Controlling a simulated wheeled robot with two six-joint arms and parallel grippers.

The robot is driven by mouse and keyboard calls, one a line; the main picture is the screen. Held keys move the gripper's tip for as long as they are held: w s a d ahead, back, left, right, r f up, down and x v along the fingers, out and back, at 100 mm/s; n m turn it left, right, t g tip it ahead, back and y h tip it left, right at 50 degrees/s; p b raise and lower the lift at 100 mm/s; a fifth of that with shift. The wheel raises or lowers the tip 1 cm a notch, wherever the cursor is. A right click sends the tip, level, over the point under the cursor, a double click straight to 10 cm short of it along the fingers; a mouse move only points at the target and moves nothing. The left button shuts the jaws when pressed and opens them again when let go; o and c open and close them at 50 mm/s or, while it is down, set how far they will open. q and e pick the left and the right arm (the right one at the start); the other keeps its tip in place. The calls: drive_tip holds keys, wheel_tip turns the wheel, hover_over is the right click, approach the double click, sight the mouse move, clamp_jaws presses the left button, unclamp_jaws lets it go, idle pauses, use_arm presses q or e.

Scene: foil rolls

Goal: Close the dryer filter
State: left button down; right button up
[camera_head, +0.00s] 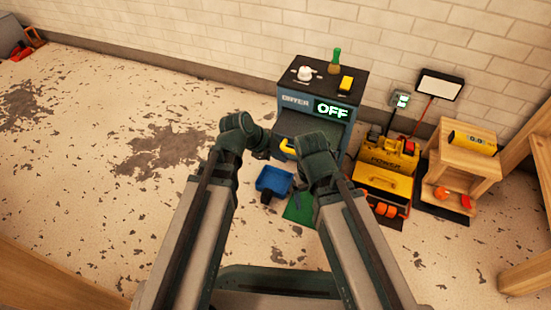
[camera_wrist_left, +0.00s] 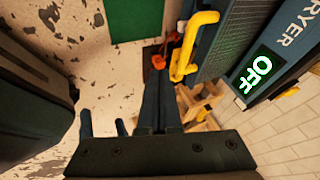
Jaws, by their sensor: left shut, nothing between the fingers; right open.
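The blue dryer (camera_head: 293,101) stands against the wall, its panel reading OFF. A yellow handle (camera_head: 287,146) shows low on its front, between my two grippers. In the left wrist view the handle (camera_wrist_left: 187,45) sits beside a dark mesh-like panel (camera_wrist_left: 228,45); I cannot tell how far out the filter is. My left gripper (camera_head: 265,150) is left of the handle. In the left wrist view its fingers (camera_wrist_left: 162,85) are shut and empty, with the tips near the handle's lower end; contact is unclear. My right gripper (camera_head: 308,170) is right of the handle, its fingers mostly hidden by its wrist.
A blue bin (camera_head: 273,181) and a green mat (camera_head: 299,209) lie on the floor below. A yellow machine (camera_head: 388,167) and a wooden stand (camera_head: 463,160) are at right. A cup, brush and yellow block are on the dryer top (camera_head: 325,72).

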sight(309, 128)
use_arm(q)
drive_tip(key=w+d+f+b, duration=0.3)
drive_tip(key=w+f, duration=0.1)
drive_tip(key=w, duration=0.1)
use_arm(e)
wheel_tip(309, 128, down, 4)
drive_tip(key=shift+f, duration=0.15)
use_arm(q)
drive_tip(key=shift+f, duration=0.1)
drive_tip(key=w+d, duration=0.1)
drive_tip(key=w, duration=0.3)
drive_tip(key=w+d, duration=0.2)
drive_tip(key=w, duration=0.3)
drive_tip(key=w+d, duration=0.1)
drive_tip(key=w, duration=0.4)
drive_tip(key=shift+d, duration=0.3)
drive_tip(key=shift+s, duration=0.15)
